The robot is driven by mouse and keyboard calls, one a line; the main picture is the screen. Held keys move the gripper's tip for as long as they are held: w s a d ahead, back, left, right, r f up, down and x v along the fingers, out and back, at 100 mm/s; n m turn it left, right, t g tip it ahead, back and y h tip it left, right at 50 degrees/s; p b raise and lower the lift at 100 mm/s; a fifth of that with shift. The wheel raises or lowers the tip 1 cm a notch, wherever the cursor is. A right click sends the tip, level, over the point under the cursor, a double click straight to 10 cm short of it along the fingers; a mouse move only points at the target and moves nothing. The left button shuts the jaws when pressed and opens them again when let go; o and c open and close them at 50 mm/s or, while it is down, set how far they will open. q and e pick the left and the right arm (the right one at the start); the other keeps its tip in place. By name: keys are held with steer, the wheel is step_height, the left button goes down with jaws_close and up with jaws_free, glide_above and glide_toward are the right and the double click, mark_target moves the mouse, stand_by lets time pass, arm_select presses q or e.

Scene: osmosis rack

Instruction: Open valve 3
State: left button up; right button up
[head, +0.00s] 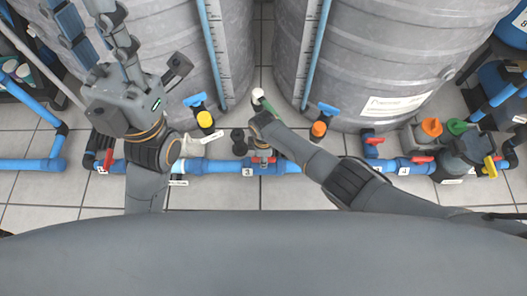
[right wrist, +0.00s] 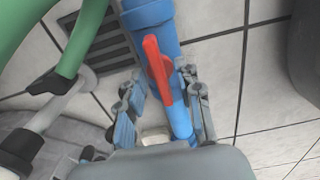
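The valve tagged 3 (head: 247,172) sits on the blue horizontal pipe at the middle of the head view. Its red handle (head: 263,153) is mostly covered there by my right arm. In the right wrist view the red handle (right wrist: 157,66) lies roughly along the blue pipe. My right gripper (right wrist: 165,80) is open, its fingers on either side of the pipe and the handle's lower end; contact cannot be told. In the head view its fingers are hidden under the wrist. My left gripper (head: 88,25) is open and empty at upper left, away from the valve.
Two grey tanks (head: 160,70), (head: 375,60) stand behind the pipe with a narrow gap between. Other red-handled valves (head: 108,160), (head: 423,159) sit left and right. Green hose (right wrist: 75,45) and a floor grate (right wrist: 95,45) show in the wrist view.

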step_height(320, 180, up, 12)
stand_by(0.6)
steer(key=shift+a+f, duration=0.1)
